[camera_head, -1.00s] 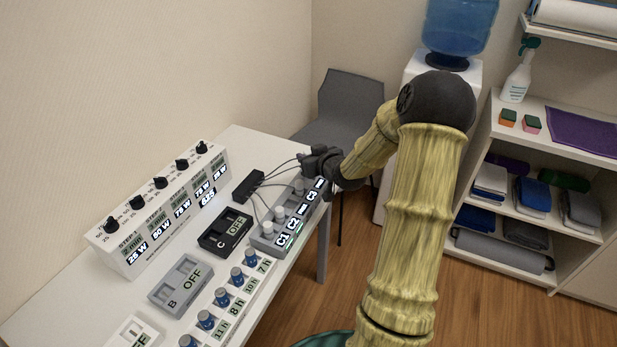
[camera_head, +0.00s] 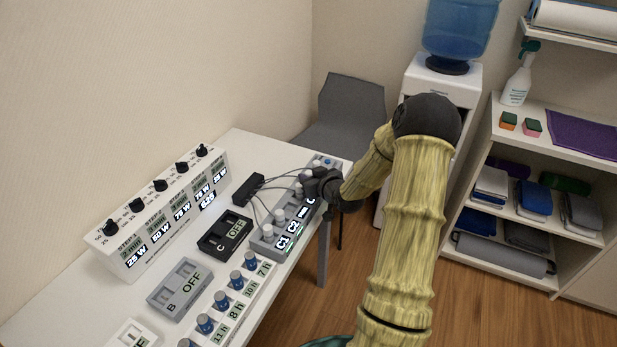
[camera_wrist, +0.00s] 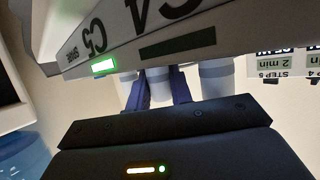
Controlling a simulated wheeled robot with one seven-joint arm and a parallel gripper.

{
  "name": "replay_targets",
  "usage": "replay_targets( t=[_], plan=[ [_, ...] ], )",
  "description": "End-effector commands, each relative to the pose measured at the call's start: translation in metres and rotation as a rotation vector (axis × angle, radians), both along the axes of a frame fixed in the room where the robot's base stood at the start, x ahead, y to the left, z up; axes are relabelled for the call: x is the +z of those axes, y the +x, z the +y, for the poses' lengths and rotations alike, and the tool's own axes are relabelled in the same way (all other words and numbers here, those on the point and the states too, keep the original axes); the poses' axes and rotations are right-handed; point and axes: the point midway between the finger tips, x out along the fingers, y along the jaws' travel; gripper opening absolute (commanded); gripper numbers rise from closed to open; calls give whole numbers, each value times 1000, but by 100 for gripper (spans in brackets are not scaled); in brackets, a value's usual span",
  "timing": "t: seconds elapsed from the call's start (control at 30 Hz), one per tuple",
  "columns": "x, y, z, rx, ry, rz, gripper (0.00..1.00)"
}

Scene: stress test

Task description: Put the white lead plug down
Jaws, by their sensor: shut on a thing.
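The grey lead panel (camera_head: 268,249) stands on the table's right side, with labels C1 and C2 readable and several white plugs on it. My gripper (camera_head: 308,182) is at the panel's middle to far part and covers some sockets. In the wrist view, my gripper's blue-purple fingers (camera_wrist: 160,90) are shut on a white lead plug (camera_wrist: 157,86), beside the panel face (camera_wrist: 185,38) with labels C4 and C5. A green light (camera_wrist: 103,66) is lit by C5. Other white plugs stand on both sides of the held one. Whether the held plug sits in a socket is hidden.
Dark cables run from a small black box (camera_head: 248,189) to the panel. A black C switch box (camera_head: 225,234), a grey B switch box (camera_head: 180,289) and a white dial unit (camera_head: 165,213) share the table (camera_head: 60,312). A grey chair (camera_head: 350,115) stands behind.

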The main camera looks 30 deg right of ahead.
Motion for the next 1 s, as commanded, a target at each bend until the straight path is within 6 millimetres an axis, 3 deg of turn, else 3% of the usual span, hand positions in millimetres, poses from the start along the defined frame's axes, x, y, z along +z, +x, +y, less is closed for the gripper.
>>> replay_targets(
  t=[0.2, 0.23, 0.27, 0.67, 1.0],
  plan=[
    [-4, 1, 3, 4, 1, 0, 0],
    [-3, 1, 3, 4, 1, 0, 27],
    [-2, 1, 3, 4, 0, 0, 31],
    [2, -1, 1, 2, 0, 0, 31],
    [23, -52, -3, 0, -1, 1, 31]
  ],
)
